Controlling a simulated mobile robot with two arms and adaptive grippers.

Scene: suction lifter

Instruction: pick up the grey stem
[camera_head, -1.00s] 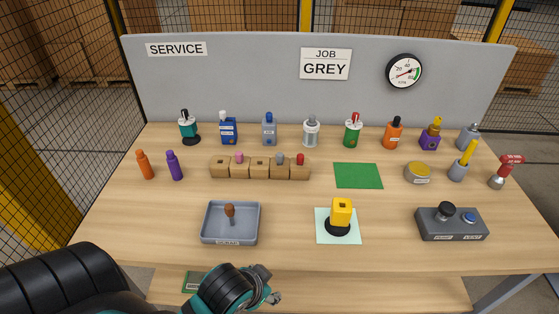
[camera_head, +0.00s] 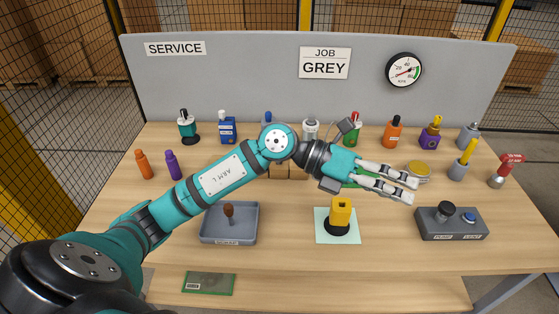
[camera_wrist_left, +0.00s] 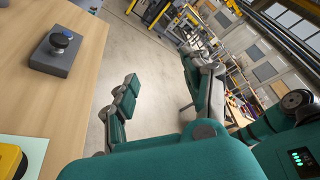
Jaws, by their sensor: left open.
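The yellow and black suction lifter (camera_head: 341,213) stands upright on a pale mat (camera_head: 322,237), below and left of the gripper. My right gripper is not in view.
A grey tray (camera_head: 206,237) holding a brown-handled tool lies front left. A grey button box (camera_head: 451,227) is front right. Several bottles, including an orange one (camera_head: 393,134), line the back below the grey panel (camera_head: 240,85). A yellow tin (camera_head: 419,171) sits near the fingers.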

